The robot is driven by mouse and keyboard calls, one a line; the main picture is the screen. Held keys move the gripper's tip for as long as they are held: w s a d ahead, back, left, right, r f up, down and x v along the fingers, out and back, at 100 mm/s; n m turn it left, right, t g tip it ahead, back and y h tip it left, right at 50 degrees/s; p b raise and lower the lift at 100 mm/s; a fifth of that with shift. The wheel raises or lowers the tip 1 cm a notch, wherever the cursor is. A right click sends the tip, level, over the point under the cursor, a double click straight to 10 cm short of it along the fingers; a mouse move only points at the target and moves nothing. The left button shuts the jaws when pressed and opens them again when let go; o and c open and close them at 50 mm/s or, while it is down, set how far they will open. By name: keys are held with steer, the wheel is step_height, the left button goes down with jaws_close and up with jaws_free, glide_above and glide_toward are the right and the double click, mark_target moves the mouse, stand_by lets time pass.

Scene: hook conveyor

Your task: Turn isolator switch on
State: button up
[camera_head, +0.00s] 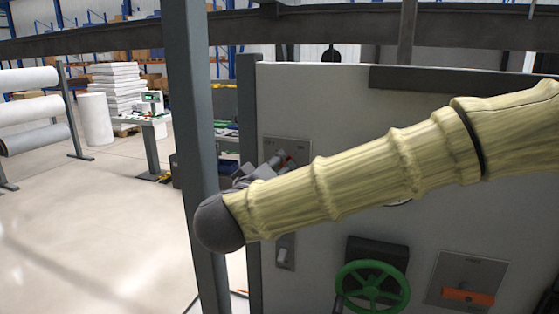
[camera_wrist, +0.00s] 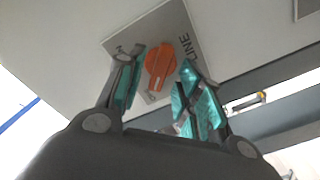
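The isolator switch is an orange rotary knob (camera_wrist: 160,65) on a grey plate (camera_wrist: 192,42) with the word LINE on it. In the wrist view my gripper (camera_wrist: 163,58) is open, with one teal-padded finger on each side of the knob. I cannot tell whether either pad touches it. In the head view the knob (camera_head: 291,159) is a small orange patch on a plate marked OFF, at the panel's upper left. My gripper (camera_head: 268,166) is beside it, mostly hidden by my sleeved arm.
A grey post (camera_head: 188,110) stands left of the panel (camera_head: 340,110). Below my arm are a green handwheel (camera_head: 372,288), a small rocker switch (camera_head: 285,252) and another plate with an orange handle (camera_head: 468,295). A dark beam (camera_head: 120,38) crosses above. Open floor (camera_head: 80,230) lies left.

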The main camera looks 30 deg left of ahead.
steer(key=shift+x, duration=0.85)
steer(key=shift+c, duration=0.4)
jaws_close()
